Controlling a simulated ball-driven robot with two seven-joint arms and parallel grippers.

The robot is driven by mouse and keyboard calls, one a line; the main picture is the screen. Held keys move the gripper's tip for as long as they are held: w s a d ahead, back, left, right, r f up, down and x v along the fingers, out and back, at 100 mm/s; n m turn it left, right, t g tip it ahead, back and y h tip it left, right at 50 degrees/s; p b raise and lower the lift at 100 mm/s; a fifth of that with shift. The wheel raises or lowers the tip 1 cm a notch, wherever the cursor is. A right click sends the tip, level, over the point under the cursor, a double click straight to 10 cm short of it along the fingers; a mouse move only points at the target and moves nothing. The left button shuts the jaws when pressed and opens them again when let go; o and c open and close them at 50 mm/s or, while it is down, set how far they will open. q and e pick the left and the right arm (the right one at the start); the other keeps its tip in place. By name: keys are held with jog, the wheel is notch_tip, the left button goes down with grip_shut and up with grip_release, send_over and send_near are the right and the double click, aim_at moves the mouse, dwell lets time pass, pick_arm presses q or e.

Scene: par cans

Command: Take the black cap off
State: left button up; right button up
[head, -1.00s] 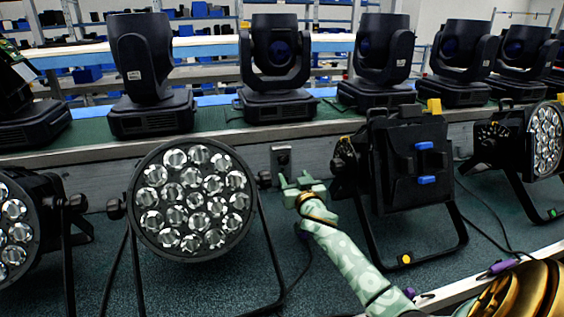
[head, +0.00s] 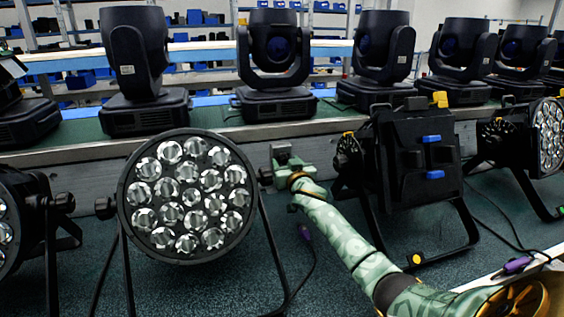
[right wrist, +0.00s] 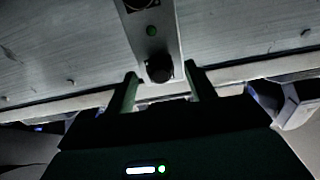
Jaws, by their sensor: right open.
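The black cap (right wrist: 159,68) is a small round black piece at the end of a grey metal plate (right wrist: 150,30) in the right wrist view. In that view it sits between the two fingers of my right gripper (right wrist: 163,86), which are open, with a gap on each side of it. In the head view my green right gripper (head: 285,166) is at a grey socket plate (head: 281,150) on the wall below the bench; the cap is hidden there. My left gripper is not in view.
A round multi-lens par can (head: 186,196) stands just left of my right gripper, and a black par can (head: 418,160) with blue clips stands to its right. Several moving-head lights (head: 272,65) line the green bench above. Cables lie on the floor.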

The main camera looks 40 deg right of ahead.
pick_arm(q)
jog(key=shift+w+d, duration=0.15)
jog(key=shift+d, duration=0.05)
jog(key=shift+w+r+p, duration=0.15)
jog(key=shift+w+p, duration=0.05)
jog(key=shift+p, duration=0.1)
dwell(0.8)
pick_arm(e)
grip_shut()
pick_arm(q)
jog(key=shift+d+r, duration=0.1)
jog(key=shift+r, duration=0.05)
pick_arm(e)
jog(key=shift+s+a, duration=0.1)
jog(key=shift+s+a+r+p, duration=0.1)
jog(key=shift+s+a+p, duration=0.1)
jog(key=shift+s+p, duration=0.15)
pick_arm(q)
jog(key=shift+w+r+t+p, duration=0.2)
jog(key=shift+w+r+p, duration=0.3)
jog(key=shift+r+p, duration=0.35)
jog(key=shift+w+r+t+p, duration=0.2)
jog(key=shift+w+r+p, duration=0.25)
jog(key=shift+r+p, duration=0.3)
pick_arm(e)
jog(key=shift+v, duration=2.45)
